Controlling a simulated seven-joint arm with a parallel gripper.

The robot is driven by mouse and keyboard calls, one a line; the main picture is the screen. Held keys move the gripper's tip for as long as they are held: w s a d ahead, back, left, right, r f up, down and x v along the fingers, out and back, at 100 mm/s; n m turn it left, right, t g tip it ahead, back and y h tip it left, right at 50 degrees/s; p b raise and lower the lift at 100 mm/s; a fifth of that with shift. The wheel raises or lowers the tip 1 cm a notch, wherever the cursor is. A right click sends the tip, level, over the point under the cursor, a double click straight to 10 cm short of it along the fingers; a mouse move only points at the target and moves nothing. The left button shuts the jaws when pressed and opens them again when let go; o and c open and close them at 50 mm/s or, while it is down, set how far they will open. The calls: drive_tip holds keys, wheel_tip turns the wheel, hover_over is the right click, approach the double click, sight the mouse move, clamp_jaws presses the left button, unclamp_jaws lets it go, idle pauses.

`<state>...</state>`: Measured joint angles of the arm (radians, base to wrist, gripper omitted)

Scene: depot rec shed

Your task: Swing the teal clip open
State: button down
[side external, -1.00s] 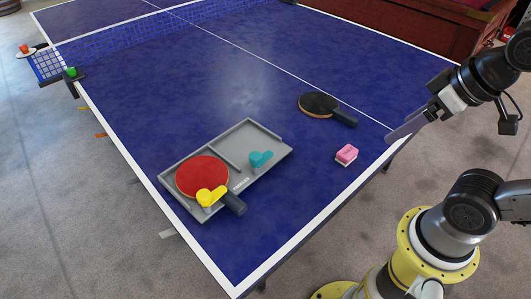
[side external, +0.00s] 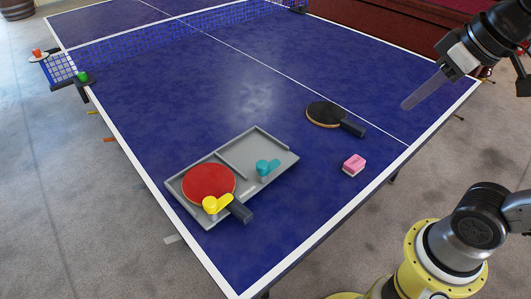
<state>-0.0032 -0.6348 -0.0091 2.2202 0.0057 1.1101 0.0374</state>
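The teal clip (side external: 267,167) sits in the right compartment of a grey tray (side external: 284,167) on the blue table. It has a round knob end with a short arm pointing to the right; nothing lies under that arm that I can make out. My gripper (side external: 408,104) is high over the right side of the table, well to the right of the clip and apart from everything. Its long, pale, see-through fingers point down and left. They overlap in this view, so their opening cannot be told.
A yellow clip (side external: 217,204) lies across the handle end of a red paddle (side external: 208,182) in the tray's left part. A black paddle (side external: 325,114) and a pink-and-white block (side external: 354,163) lie on the table. The net (side external: 170,40) is far back. The middle of the table is clear.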

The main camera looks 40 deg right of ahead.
drive_tip(key=w+r+g, duration=0.2)
drive_tip(key=w+r, duration=0.5)
drive_tip(key=w, duration=0.5)
drive_tip(key=w+a+f+g, duration=0.1)
drive_tip(key=w+f, duration=0.1)
drive_tip(key=w, duration=0.5)
drive_tip(key=w+a+f+g, duration=0.1)
drive_tip(key=w+a+f, duration=0.1)
drive_tip(key=w, duration=0.4)
drive_tip(key=w+a+f+g, duration=0.2)
drive_tip(key=w+f, duration=0.4)
drive_tip(key=f, duration=0.6)
drive_tip(key=w+a+f+g, duration=0.2)
drive_tip(key=w+f, duration=0.4)
drive_tip(key=f, duration=0.6)
drive_tip(key=shift+w+f+n, duration=0.25)
drive_tip(key=shift+f+n, duration=0.05)
drive_tip(key=shift+f, duration=0.15)
